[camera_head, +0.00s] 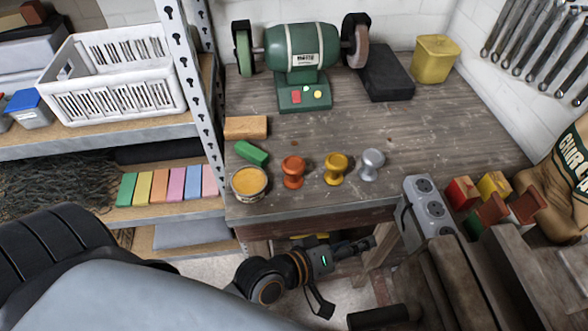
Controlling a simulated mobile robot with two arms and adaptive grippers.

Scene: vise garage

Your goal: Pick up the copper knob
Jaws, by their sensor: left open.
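The copper knob (293,171) stands upright near the front edge of the wooden workbench (420,130), in the head view. A gold knob (336,168) and a silver knob (371,164) stand to its right, in a row and apart from it. My left gripper (343,273) is below and in front of the bench edge, lower in the picture than the knobs. Its fingers are spread and empty, and it touches none of the knobs. My right gripper is not in view.
A round tin (249,183), a green block (252,153) and a wooden block (246,127) lie left of the copper knob. A green bench grinder (300,50) stands behind. A grey power strip (429,208) is at the right front. The bench's middle is clear.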

